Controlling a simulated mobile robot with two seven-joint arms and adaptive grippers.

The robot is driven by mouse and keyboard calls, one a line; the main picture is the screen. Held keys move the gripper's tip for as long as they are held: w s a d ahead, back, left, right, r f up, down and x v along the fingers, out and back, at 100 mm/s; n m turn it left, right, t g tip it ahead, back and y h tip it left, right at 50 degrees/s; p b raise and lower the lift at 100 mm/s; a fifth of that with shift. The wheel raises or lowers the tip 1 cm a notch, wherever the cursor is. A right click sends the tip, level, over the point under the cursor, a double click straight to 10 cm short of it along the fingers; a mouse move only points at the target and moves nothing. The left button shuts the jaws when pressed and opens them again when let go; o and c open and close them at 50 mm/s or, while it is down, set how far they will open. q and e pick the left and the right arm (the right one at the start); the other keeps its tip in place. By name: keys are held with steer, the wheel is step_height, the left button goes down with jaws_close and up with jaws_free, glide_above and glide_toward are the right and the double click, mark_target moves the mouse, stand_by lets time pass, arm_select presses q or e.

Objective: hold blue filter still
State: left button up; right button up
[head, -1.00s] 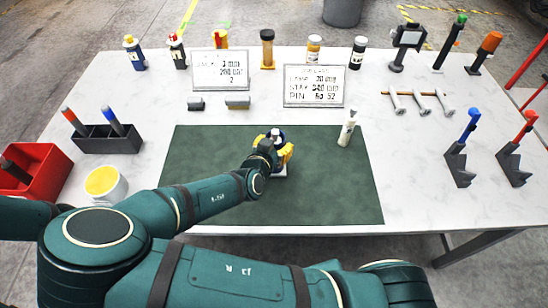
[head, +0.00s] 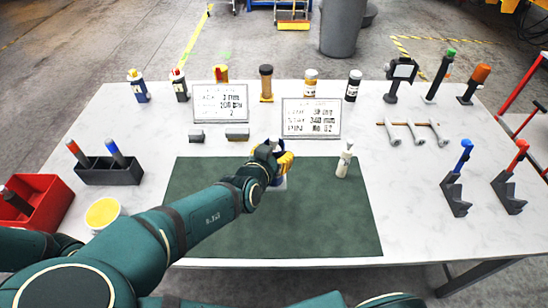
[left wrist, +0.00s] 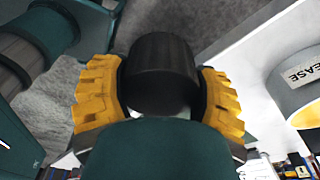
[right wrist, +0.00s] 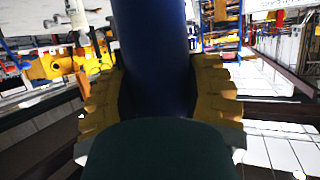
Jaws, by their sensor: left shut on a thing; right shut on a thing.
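The blue filter (right wrist: 155,50) stands as a dark blue cylinder between the fingers of my right gripper (right wrist: 158,95) in the right wrist view. In the head view my right gripper (head: 275,165) is over the green mat and covers most of the filter. My left gripper (left wrist: 160,95) shows only in the left wrist view, shut on a black cylinder (left wrist: 162,70).
The green mat (head: 320,225) bears a small cream bottle (head: 344,160) right of my gripper. A grease tub (head: 103,214), dark tray (head: 110,172) and red bin (head: 55,190) stand left. Two cards (head: 311,119) and several bottles line the back. Blue and red handled tools (head: 455,180) stand right.

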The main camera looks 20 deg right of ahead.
steer(key=o, duration=0.5)
steer(key=c, duration=0.5)
steer(key=shift+d, duration=0.1)
steer(key=shift+w+d+n+t+y+b, duration=0.2)
steer(key=shift+d+n+t+y+b, duration=0.2)
steer(key=shift+d+n+y+b, duration=0.6)
arm_select(q)
steer(key=w+d+r+n+t+y+b, duration=0.1)
steer(key=w+d+r+n+b, duration=0.1)
steer(key=w+d+r+n, duration=0.9)
steer(key=shift+w+d+r+n, duration=0.3)
steer(key=shift+r+n, duration=0.15)
steer(key=shift+n, duration=1.25)
arm_select(e)
steer(key=shift+w+d+r+n+t+y, duration=0.1)
steer(key=shift+d+r+n+t+y, duration=0.1)
steer(key=shift+d+n+t+y, duration=0.3)
steer(key=shift+w+d+r+n+t+y, duration=0.1)
steer(key=shift+d+r+n+t+y, duration=0.1)
steer(key=shift+n+y, duration=0.45)
